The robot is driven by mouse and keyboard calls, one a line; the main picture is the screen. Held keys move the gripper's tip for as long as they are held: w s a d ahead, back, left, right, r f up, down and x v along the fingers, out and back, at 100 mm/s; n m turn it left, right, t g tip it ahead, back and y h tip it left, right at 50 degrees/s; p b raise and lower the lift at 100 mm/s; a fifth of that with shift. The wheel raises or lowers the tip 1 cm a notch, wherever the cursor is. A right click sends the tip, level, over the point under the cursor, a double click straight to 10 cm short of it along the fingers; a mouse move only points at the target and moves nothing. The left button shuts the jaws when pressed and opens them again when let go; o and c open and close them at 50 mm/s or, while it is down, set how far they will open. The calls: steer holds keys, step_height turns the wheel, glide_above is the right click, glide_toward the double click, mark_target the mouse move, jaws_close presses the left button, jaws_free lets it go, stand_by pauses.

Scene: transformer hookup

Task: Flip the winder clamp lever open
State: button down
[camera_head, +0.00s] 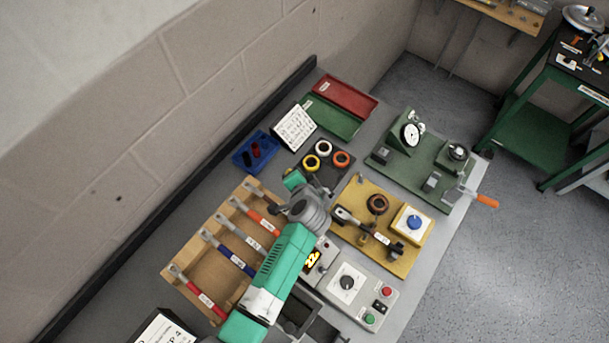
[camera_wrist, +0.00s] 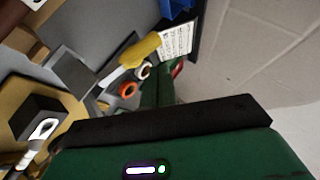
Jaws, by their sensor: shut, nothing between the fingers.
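The winder appears to be the yellow base plate (camera_head: 405,259) in the middle right of the head view. A dark ring-shaped coil (camera_head: 377,204) and a white box with a blue knob (camera_head: 413,222) sit on it. A long lever with a dark end and a white label (camera_head: 382,238), likely the clamp lever, lies low across the plate. The plate also shows at the left of the wrist view (camera_wrist: 12,104), with a black block and a bright metal piece. My gripper (camera_wrist: 165,120) is shut and empty; its fingertips are not clearly seen. My arm's end is left of the plate.
A wooden tray of labelled wrenches (camera_head: 186,262) lies left of my arm. Tape rolls (camera_head: 323,148) and a blue bin (camera_head: 243,158) are behind. A green fixture with an orange-handled crank (camera_head: 486,200) is at right. A control box (camera_head: 347,283) is in front.

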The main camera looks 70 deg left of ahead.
steer(key=shift+s+a+f+b, duration=0.35)
steer(key=shift+s+a+f, duration=0.05)
steer(key=shift+a+f, duration=0.35)
steer(key=shift+s+f, duration=0.1)
steer(key=shift+f, duration=0.05)
steer(key=r+p, duration=0.1)
steer(key=w+r+p, duration=0.1)
steer(key=r, duration=0.1)
steer(key=r+p, duration=0.1)
steer(key=shift+w+d+r+p, duration=0.15)
steer(key=shift+d+r+p, duration=0.1)
steer(key=shift+r+p, duration=0.1)
steer(key=s+d+r, duration=0.3)
steer(key=d+r, duration=0.1)
steer(key=r, duration=0.3)
steer(key=shift+s+d+r+b, duration=0.2)
steer(key=shift+s+d+b, duration=0.1)
steer(key=shift+s+b, duration=0.1)
